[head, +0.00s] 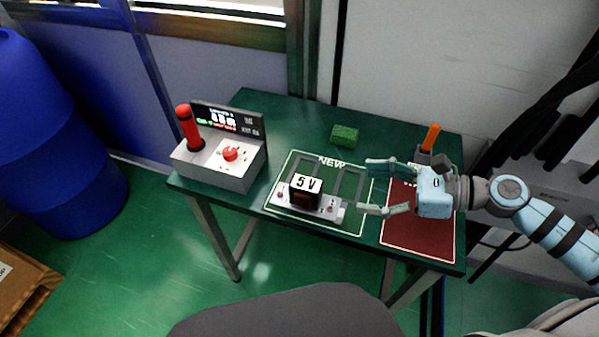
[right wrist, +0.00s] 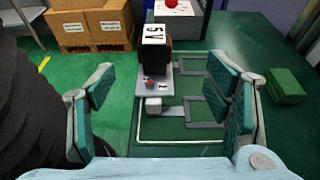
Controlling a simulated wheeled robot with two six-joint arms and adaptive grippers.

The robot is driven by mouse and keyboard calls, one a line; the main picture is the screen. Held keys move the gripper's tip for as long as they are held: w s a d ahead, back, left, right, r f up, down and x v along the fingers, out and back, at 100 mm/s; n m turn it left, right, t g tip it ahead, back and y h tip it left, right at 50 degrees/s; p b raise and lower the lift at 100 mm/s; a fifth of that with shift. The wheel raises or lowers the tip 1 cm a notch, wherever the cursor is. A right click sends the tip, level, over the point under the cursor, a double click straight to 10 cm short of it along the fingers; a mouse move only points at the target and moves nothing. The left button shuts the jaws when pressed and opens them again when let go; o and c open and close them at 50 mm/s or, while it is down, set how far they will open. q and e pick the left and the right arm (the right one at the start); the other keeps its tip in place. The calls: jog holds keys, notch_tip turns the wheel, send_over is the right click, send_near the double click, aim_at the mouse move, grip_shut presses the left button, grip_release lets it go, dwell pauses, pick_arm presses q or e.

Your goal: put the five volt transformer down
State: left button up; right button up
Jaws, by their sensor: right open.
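The five volt transformer (head: 306,191), a dark block with a white "5 V" label, sits on a grey base with red terminals, on the green mat marked NEW (head: 353,232). In the right wrist view the transformer (right wrist: 154,45) stands beyond the fingers, upright on its base. My right gripper (head: 377,188) is open and empty, to the right of the transformer and apart from it. Its fingers (right wrist: 170,105) show wide apart in the right wrist view. My left gripper is not in view.
A grey control box (head: 215,170) with a red lever and red knob stands at the table's left. A green block (head: 344,135) lies behind the mat. A red mat (head: 408,244) lies under my right gripper's side, with an orange-handled tool (head: 432,136) in a holder behind it.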

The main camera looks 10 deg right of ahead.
send_near(306, 183)
jog(key=shift+b+x, duration=0.4)
jog(key=shift+x, duration=0.65)
jog(key=x, duration=0.8)
jog(key=shift+f, duration=0.45)
jog(key=shift+d, duration=0.1)
jog(key=c, duration=0.8)
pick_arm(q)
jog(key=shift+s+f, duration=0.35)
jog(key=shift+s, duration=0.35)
pick_arm(e)
jog(key=shift+r, duration=0.1)
grip_shut()
